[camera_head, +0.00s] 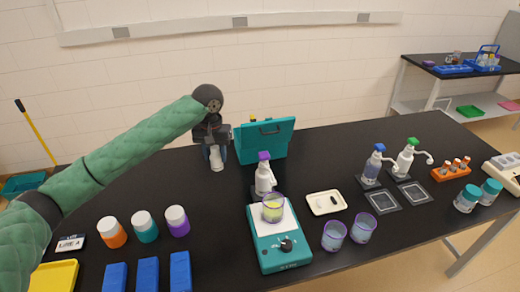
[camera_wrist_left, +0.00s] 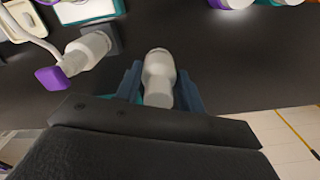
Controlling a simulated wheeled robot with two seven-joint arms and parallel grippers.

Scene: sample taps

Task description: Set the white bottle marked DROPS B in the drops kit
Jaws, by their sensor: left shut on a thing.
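My left gripper (camera_head: 216,154) is shut on a small white bottle (camera_head: 217,163) above the back of the black table. In the left wrist view the bottle (camera_wrist_left: 159,72) sits between the two fingers (camera_wrist_left: 160,92); no label can be read on it. The teal case with a handle (camera_head: 279,142), which looks like the drops kit, stands just right of the gripper in the head view. Its raised panel hides most of its inside; small yellow tops show behind it. My right gripper is not in view.
A purple-capped white bottle (camera_head: 264,182) stands in front of the case, behind a teal scale (camera_head: 282,251) with a beaker (camera_head: 273,208) on it. Capped jars (camera_head: 145,229) stand front left. Two pump bottles (camera_head: 372,168) stand to the right. The table left of the case is clear.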

